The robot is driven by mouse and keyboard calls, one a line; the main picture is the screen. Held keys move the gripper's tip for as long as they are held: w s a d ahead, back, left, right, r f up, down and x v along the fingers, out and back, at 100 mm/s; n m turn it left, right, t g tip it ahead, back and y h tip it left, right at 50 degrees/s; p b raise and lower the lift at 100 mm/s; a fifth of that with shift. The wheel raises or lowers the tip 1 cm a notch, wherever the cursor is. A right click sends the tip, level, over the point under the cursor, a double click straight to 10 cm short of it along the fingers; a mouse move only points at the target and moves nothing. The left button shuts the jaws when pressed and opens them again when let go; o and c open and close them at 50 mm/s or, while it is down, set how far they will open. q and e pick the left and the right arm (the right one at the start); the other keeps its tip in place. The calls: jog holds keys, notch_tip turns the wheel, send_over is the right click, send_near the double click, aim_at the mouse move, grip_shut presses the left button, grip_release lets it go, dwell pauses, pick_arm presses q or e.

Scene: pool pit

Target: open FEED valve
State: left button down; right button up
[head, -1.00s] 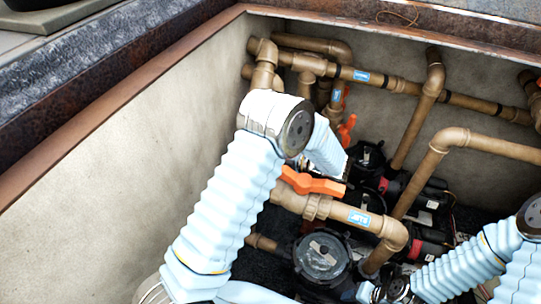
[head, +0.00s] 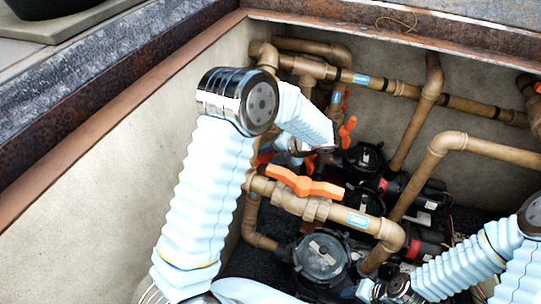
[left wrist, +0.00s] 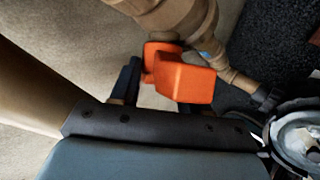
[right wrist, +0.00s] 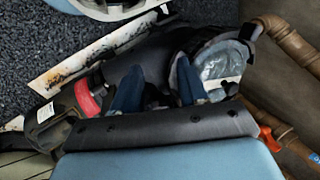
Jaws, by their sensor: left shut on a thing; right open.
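My left gripper (left wrist: 157,88) is shut on an orange valve handle (left wrist: 185,80) on a brown pipe. In the head view, part of an orange handle (head: 265,157) shows just left of my left gripper (head: 292,147), which my arm largely hides. A second orange handle (head: 305,183) lies in front of it on a pipe with a blue label (head: 357,220). I cannot read for certain which label is FEED. My right gripper (right wrist: 157,88) is open and empty, near a round clear-lidded pump pot (right wrist: 212,70); it also shows in the head view (head: 375,292).
More orange handles (head: 347,130) stand behind on the pipes. Black pumps (head: 365,158) and a front strainer pot (head: 322,255) fill the pit floor. Brown pipes cross the back and right. The pit's left wall (head: 100,190) is bare.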

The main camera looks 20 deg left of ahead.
dwell(0.3)
pick_arm(q)
jog(key=c, duration=0.5)
grip_release()
jog(key=shift+c, duration=0.2)
jog(key=v, duration=1.3)
jog(key=shift+r, duration=0.4)
jog(key=shift+d, duration=0.15)
